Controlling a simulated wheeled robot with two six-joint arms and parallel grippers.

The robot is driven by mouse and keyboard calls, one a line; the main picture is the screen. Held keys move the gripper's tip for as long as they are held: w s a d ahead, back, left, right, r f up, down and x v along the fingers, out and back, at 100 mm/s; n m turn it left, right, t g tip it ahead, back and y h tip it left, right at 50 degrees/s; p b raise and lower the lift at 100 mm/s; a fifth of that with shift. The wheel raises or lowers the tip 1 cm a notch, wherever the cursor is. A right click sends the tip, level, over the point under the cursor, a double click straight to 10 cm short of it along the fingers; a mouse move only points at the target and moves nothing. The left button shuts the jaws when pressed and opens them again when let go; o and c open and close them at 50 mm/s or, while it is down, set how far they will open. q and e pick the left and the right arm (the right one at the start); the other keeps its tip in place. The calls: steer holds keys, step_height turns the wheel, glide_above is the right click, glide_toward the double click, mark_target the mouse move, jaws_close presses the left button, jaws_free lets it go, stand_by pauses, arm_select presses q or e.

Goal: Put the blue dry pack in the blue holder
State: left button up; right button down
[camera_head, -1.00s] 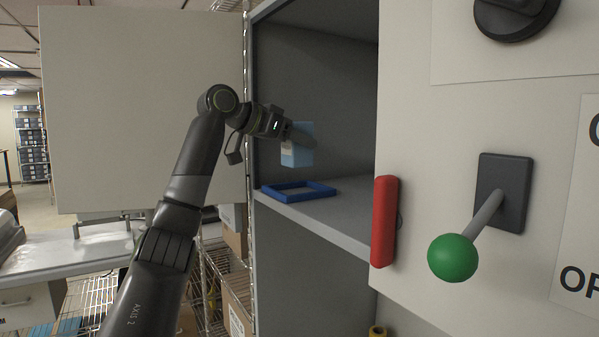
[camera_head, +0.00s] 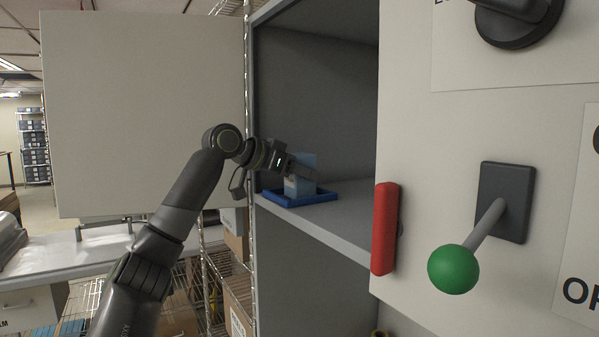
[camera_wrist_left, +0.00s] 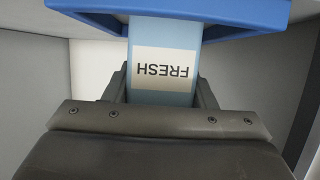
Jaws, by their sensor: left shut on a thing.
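The blue dry pack (camera_head: 301,176) is a light blue box with a pale label. It stands roughly upright at the blue holder (camera_head: 329,196), a dark blue frame on the cabinet shelf. In the left wrist view the pack (camera_wrist_left: 165,32) shows the word FRESH upside down, and the holder (camera_wrist_left: 268,12) lies beyond it across the top. My left gripper (camera_head: 296,172) is shut on the pack from the left; its fingers (camera_wrist_left: 163,88) show on both sides of it. The pack's bottom appears within the frame, but I cannot tell if it touches the shelf. My right gripper is not in view.
The cabinet is open, with its door (camera_head: 145,115) swung to the left. Its grey shelf (camera_head: 350,215) is clear to the right of the holder. A red handle (camera_head: 385,228) and a green-knobbed lever (camera_head: 454,269) stick out at the right.

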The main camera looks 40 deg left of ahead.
arm_select(q)
steer(key=shift+f, duration=0.15)
steer(key=o, duration=1.1)
steer(key=shift+s+a+b, duration=0.15)
steer(key=shift+s+b, duration=0.2)
steer(key=shift+s, duration=0.1)
steer(key=shift+b+v, duration=0.8)
steer(key=shift+v, duration=1.3)
steer(key=b+v, duration=0.1)
steer(key=v, duration=0.5)
steer(key=shift+r+b, duration=0.2)
steer(key=shift+b, duration=0.2)
